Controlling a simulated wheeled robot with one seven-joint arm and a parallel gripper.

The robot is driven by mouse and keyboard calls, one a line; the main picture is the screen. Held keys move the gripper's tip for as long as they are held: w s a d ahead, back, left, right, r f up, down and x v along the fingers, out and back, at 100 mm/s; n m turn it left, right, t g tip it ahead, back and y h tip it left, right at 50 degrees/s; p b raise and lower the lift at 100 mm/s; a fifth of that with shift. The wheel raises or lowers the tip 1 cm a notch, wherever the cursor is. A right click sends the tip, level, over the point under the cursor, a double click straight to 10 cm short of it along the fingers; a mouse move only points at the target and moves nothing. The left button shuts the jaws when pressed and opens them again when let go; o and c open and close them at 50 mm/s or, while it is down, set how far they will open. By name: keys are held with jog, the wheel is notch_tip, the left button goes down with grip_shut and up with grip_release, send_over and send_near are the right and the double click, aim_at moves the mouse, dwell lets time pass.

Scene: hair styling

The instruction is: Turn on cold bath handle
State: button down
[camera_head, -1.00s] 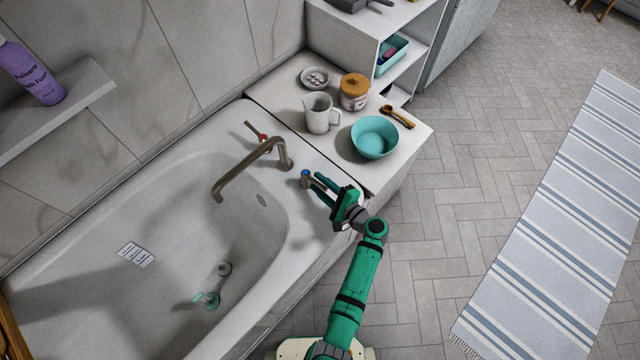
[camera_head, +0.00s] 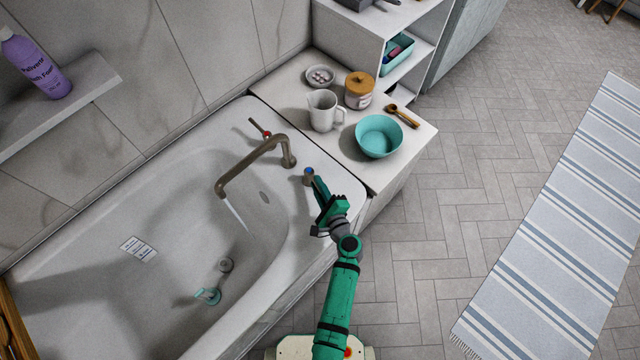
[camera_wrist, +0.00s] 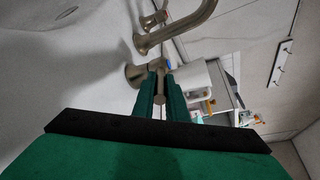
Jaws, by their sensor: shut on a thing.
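The cold bath handle (camera_head: 308,175), marked with a blue dot, stands on the tub's corner rim to the right of the bronze spout (camera_head: 250,165). A thin stream of water (camera_head: 236,215) runs from the spout into the tub (camera_head: 130,300). My gripper (camera_head: 316,182) is at the cold handle, and its fingers hide the handle's lever in the head view. In the wrist view the fingers (camera_wrist: 160,92) are closed around the lever, with the handle's round base (camera_wrist: 136,75) just beyond. The hot handle (camera_head: 262,130), marked red, is on the spout's far side.
A counter beside the tub holds a white pitcher (camera_head: 323,110), a teal bowl (camera_head: 378,136), an orange-lidded jar (camera_head: 359,90), a small dish (camera_head: 320,76) and a brush (camera_head: 402,115). A purple bottle (camera_head: 36,65) stands on the wall shelf. The floor at right is open, with a striped rug (camera_head: 560,230).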

jog(key=shift+a, duration=0.15)
jog(key=c, duration=1.8)
grip_release()
jog(key=shift+o, duration=0.2)
jog(key=v, duration=1.1)
